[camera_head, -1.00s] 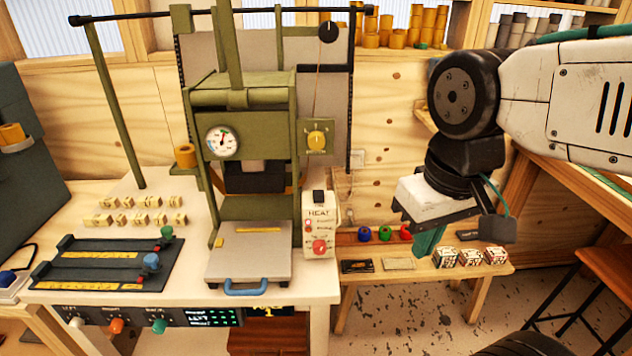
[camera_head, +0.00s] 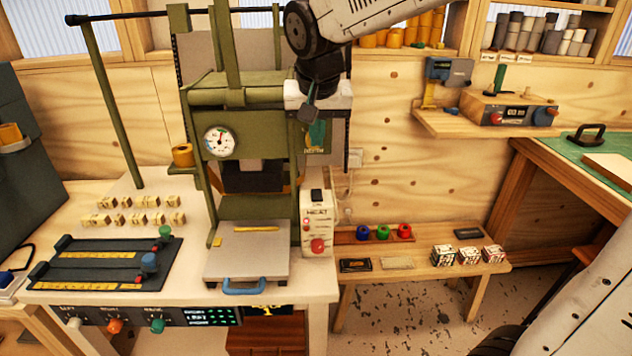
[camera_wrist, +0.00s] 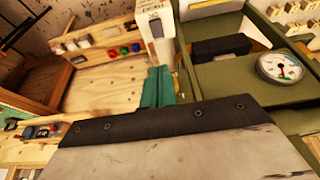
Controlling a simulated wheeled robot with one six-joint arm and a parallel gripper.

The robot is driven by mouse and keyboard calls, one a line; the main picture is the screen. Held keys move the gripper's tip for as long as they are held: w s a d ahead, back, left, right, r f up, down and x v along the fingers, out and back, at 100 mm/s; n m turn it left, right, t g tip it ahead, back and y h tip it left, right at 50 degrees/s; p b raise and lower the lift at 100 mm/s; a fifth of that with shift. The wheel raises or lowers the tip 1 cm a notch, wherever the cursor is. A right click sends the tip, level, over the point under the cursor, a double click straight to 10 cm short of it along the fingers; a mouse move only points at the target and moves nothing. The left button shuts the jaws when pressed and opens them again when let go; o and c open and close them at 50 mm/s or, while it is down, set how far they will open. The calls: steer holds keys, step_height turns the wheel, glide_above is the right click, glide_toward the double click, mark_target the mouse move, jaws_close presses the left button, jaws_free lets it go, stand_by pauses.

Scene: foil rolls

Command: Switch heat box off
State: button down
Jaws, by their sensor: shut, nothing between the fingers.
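The heat box (camera_head: 316,228) is a small white box labelled HEAT, standing at the right edge of the press table. A black rocker switch (camera_head: 317,196) sits on its top and a red knob (camera_head: 318,246) is on its front. My gripper (camera_head: 316,138), with teal fingers, is above the box, pointing down, apart from it. The fingers are together and hold nothing. In the wrist view the shut fingers (camera_wrist: 158,86) point toward the white heat box (camera_wrist: 160,47), with the dark switch (camera_wrist: 156,27) visible on it. The switch's position is too small to tell.
The green press (camera_head: 242,140) with its dial gauge (camera_head: 220,141) stands close left of my gripper. A press plate with a blue handle (camera_head: 245,287) is left of the box. A low bench (camera_head: 420,262) with colored rolls and small boxes is to the right.

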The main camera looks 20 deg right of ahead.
mark_target(316, 190)
steer(key=x, duration=1.4)
steer(key=shift+s+f, duration=0.1)
steer(key=shift+s, duration=0.3)
steer(key=shift+a, duration=0.1)
